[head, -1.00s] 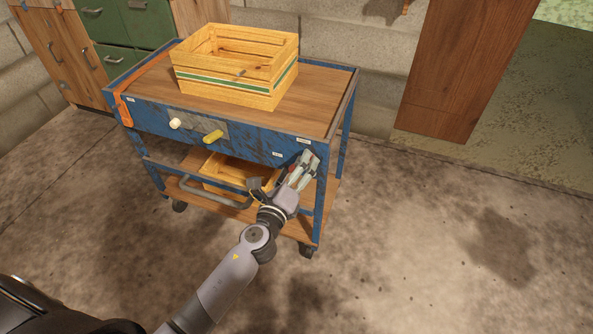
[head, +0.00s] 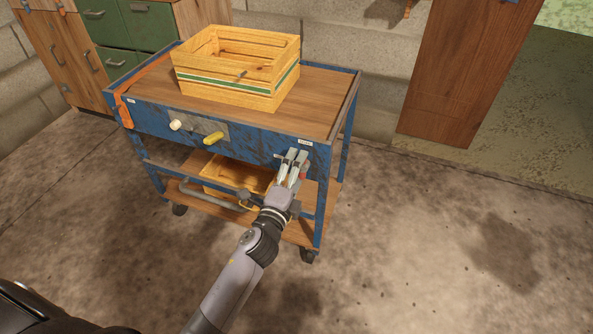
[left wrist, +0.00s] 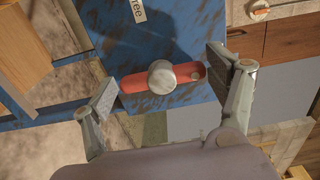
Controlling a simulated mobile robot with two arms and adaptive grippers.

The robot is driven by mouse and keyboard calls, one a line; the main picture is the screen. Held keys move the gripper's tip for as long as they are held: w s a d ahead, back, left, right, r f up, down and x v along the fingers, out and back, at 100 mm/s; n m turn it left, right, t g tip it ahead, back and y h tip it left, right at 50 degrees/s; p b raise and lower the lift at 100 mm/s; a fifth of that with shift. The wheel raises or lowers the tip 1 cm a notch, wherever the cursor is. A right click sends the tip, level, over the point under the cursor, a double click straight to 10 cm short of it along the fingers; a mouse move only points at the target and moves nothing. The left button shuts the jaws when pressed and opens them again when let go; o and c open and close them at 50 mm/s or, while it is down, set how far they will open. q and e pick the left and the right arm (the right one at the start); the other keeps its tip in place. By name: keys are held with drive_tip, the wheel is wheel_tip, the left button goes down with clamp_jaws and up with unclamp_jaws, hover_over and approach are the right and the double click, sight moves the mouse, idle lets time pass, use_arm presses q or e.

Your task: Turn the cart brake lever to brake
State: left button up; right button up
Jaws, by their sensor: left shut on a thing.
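The blue cart (head: 250,142) stands in front of me. In the left wrist view its brake lever (left wrist: 145,82) is a red bar with a round silver knob at its middle, on the blue panel. A white label (left wrist: 138,10) beside it ends in "ree". My left gripper (head: 297,155) is at the right end of the cart's front panel. In the left wrist view its two fingers (left wrist: 162,80) stand at the two ends of the red bar, shut on it across its length. In the head view the gripper mostly hides the lever. My right gripper is not in view.
A wooden crate (head: 225,90) stands on the cart top. A white knob (head: 176,125) and a yellow handle (head: 213,138) stick out of the front panel to the left. Another crate (head: 215,175) is on the lower shelf. The floor to the right is clear.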

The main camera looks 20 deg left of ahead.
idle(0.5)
use_arm(q)
drive_tip(key=o, duration=1.2)
drive_tip(key=shift+c, duration=0.2)
drive_tip(key=s, duration=1.2)
drive_tip(key=shift+a, duration=0.2)
drive_tip(key=shift+a, duration=0.1)
